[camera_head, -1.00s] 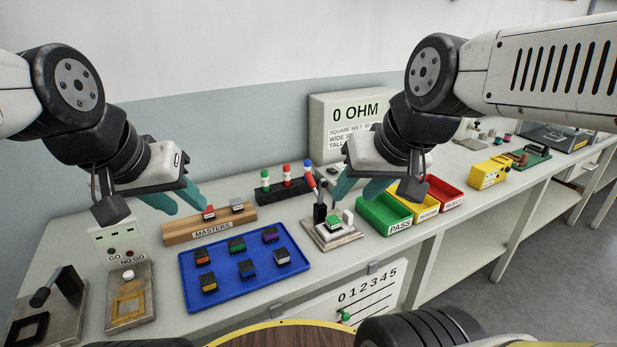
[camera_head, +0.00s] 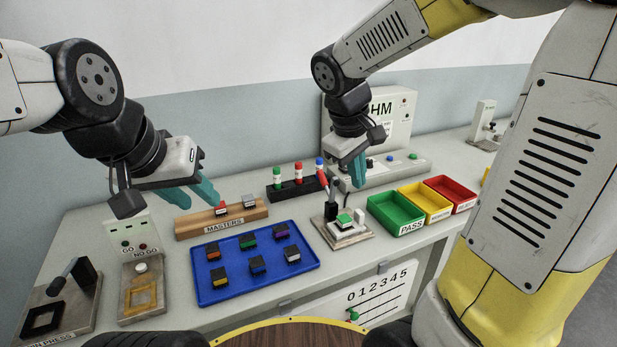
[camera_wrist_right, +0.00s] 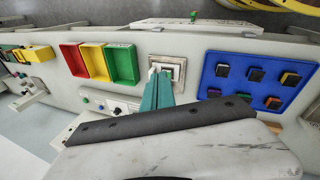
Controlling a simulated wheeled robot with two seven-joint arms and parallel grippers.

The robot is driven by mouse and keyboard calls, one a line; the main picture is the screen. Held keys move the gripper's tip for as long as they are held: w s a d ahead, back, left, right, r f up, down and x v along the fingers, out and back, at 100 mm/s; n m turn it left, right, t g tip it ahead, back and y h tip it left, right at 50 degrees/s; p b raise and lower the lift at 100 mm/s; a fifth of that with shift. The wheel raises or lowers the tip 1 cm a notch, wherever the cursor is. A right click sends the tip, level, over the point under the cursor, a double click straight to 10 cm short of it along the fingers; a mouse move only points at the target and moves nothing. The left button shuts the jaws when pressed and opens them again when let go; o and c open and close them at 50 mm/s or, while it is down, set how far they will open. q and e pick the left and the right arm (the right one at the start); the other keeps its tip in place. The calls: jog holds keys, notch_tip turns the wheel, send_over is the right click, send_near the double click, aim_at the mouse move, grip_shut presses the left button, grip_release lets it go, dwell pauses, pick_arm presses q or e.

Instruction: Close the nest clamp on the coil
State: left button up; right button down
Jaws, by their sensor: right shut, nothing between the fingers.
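The nest (camera_head: 347,238) is a metal plate at the middle of the bench with a green-topped coil (camera_head: 344,219) seated in it. Its clamp has a dark upright post (camera_head: 331,207) and a red-tipped handle (camera_head: 322,181) that stands raised and tilted. My right gripper (camera_head: 361,182) is shut and empty, pointing down above and slightly behind the nest. In the right wrist view its teal fingers (camera_wrist_right: 157,88) reach the nest's edge (camera_wrist_right: 176,64) and partly hide it; contact cannot be told. My left gripper (camera_head: 200,195) is open and empty above the masters block.
The blue tray (camera_head: 217,297) with several coils lies left of the nest. Green, yellow and red bins (camera_head: 401,229) stand close at its right. A rack (camera_head: 297,190) with coloured-top pieces and the ohm meter (camera_head: 396,120) stand behind. The masters block (camera_head: 190,231) is further left.

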jog(key=w+a+f+n+t+h, duration=0.2)
jog(key=w+a+f+n, duration=0.3)
jog(key=w, duration=0.5)
jog(key=w+a+f+n+t+h, duration=0.3)
jog(key=w+a+f+n+h, duration=0.2)
jog(key=w+a+f, duration=0.5)
jog(key=shift+w+a+f+n, duration=0.25)
jog(key=shift+w+f+n, duration=0.1)
jog(key=shift+w+n, duration=0.3)
jog(key=x, duration=1)
jog(key=shift+d+r, duration=0.15)
jog(key=shift+d, duration=0.05)
jog(key=shift+s+d+r, duration=0.2)
jog(key=shift+s+r, duration=0.1)
jog(key=shift+r, duration=0.3)
jog(key=shift+s+d+r, duration=0.2)
jog(key=shift+s+r, duration=0.1)
jog(key=shift+r, duration=0.35)
jog(key=shift+s+d+r, duration=0.2)
jog(key=shift+s+r, duration=0.1)
jog(key=shift+r, duration=0.2)
